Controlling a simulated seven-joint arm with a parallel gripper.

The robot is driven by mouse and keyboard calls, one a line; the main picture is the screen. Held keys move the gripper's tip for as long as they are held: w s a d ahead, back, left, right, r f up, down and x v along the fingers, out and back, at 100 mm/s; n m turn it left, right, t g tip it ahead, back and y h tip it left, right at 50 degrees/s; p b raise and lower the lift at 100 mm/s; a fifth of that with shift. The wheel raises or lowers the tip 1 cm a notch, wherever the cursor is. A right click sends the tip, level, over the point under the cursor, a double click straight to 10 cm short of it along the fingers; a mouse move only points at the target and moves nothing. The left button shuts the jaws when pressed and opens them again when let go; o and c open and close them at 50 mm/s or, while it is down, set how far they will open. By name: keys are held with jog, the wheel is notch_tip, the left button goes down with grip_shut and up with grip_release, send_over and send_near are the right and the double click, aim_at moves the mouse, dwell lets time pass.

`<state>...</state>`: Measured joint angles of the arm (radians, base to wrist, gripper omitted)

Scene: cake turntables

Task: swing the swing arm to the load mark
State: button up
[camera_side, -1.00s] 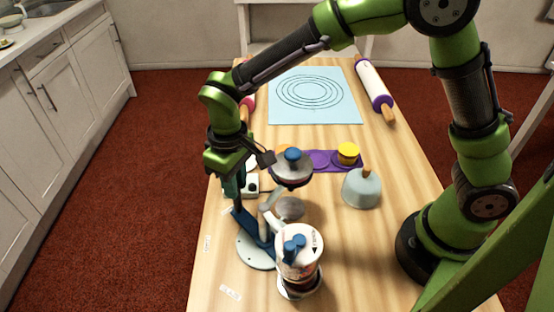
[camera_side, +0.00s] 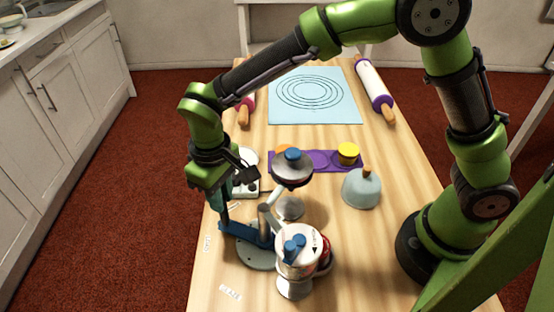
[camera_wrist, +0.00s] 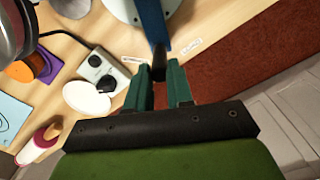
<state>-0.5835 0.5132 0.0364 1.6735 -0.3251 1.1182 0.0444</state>
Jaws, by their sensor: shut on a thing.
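The swing arm (camera_side: 245,234) is a blue bar above a round pale grey base (camera_side: 258,258), and its free end points left. My gripper (camera_side: 224,212) is at that left end. In the wrist view, my gripper's green fingers (camera_wrist: 160,78) are shut on the dark end of the swing arm (camera_wrist: 153,22). Small white labels lie on the table left of the base: one beside the arm's end (camera_side: 207,243) and one nearer the front (camera_side: 229,293). Two labels show in the wrist view, one right of the bar (camera_wrist: 190,48) and one left (camera_wrist: 134,60). I cannot surely read which is the load mark.
A white-topped canister (camera_side: 299,243) with a blue knob stands at the base's front right. The left table edge is close to my gripper.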

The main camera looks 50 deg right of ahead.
jog(key=shift+s+a, duration=0.15)
jog(key=shift+a, duration=0.1)
jog(key=shift+s+a, duration=0.75)
jog(key=shift+a, duration=0.45)
jog(key=shift+s+a, duration=0.1)
jog(key=shift+s, duration=0.05)
jog(key=o, duration=0.8)
notch_tip(320, 180, up, 7)
dwell(0.4)
